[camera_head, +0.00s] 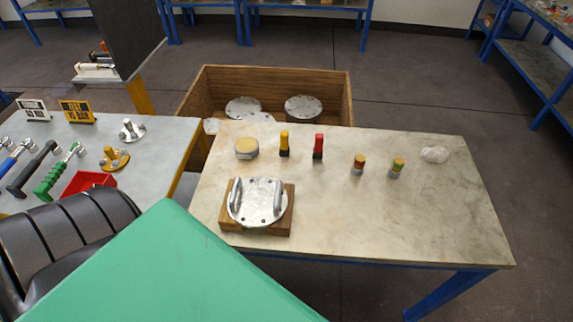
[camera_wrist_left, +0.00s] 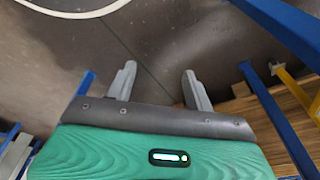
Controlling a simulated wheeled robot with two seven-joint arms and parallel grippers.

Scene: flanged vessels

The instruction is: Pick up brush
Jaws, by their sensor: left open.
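I cannot tell for sure which item is the brush. Small upright items on the near table include a yellow-and-black one (camera_head: 284,144), a red-and-black one (camera_head: 318,148) and two short grey cylinders with coloured tops, one in the middle (camera_head: 358,164) and one to its right (camera_head: 397,167). My left gripper (camera_wrist_left: 160,82) shows in the left wrist view. Its two grey fingers are apart with nothing between them, over dark floor. It is not seen in the head view. My right gripper is in neither view.
The pale table (camera_head: 450,215) also holds a round yellow-topped tin (camera_head: 246,148), a flanged lid (camera_head: 258,200) on a wooden block and a crumpled white lump (camera_head: 434,154). A wooden crate (camera_head: 335,90) stands behind. The left table (camera_head: 165,150) holds tools and a red tray (camera_head: 88,184).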

